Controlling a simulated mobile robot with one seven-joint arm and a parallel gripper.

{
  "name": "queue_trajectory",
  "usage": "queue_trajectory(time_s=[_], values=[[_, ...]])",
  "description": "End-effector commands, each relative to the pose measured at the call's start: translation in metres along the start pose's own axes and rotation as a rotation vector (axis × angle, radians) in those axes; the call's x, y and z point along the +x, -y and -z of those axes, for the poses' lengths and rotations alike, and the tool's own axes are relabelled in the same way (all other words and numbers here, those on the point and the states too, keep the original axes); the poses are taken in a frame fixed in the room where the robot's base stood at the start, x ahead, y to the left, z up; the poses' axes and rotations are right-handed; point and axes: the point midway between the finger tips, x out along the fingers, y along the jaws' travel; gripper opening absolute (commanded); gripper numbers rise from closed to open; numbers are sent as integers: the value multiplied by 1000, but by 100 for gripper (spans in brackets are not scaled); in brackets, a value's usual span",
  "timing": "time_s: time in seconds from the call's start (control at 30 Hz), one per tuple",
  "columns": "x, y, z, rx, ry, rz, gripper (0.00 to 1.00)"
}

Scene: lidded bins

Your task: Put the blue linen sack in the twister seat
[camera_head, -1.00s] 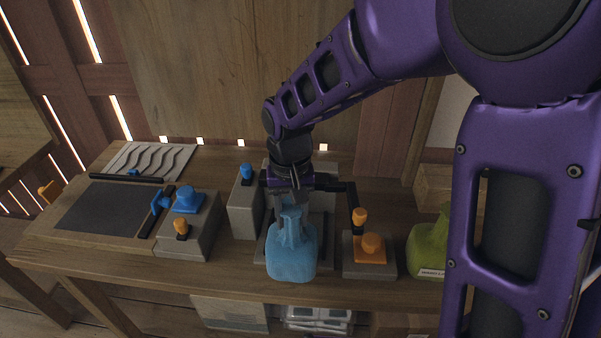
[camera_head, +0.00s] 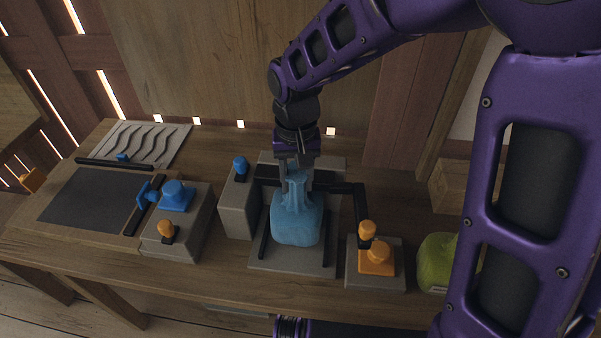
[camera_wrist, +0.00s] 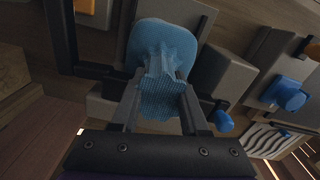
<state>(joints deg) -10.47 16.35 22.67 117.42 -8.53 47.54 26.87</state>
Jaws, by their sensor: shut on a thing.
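The blue linen sack (camera_head: 297,224) hangs upright, neck up, over a grey plate (camera_head: 330,258) with black side rails and a black bar frame behind; this looks like the twister seat. My gripper (camera_head: 297,180) is shut on the sack's gathered neck from above. In the wrist view, my gripper's two fingers (camera_wrist: 160,108) press the neck from both sides, and the sack's body (camera_wrist: 165,40) spreads beyond them. The sack sits between the rails as seen from the head. Whether its bottom touches the plate I cannot tell.
To the right stands a grey block with orange knobs (camera_head: 377,262), then a green sack (camera_head: 436,262) partly behind my arm. To the left are grey blocks with blue knobs (camera_head: 175,196) and a dark panel (camera_head: 88,205). The table front (camera_head: 215,285) is clear.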

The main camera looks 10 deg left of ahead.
Motion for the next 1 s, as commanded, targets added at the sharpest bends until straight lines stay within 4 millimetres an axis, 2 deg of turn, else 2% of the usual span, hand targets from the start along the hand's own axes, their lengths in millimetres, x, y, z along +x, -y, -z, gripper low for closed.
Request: queue_trajectory(time_s=[0.03,0.43,0.47,0.6,0.87,1.0], values=[[11,2,-4,-2,4,-1,0],[14,2,-4,-1,3,0,0],[13,2,-4,-1,3,-1,50],[13,2,-4,-1,3,-1,74],[12,2,-4,-1,3,-1,74],[5,2,-3,-1,2,-1,74]])
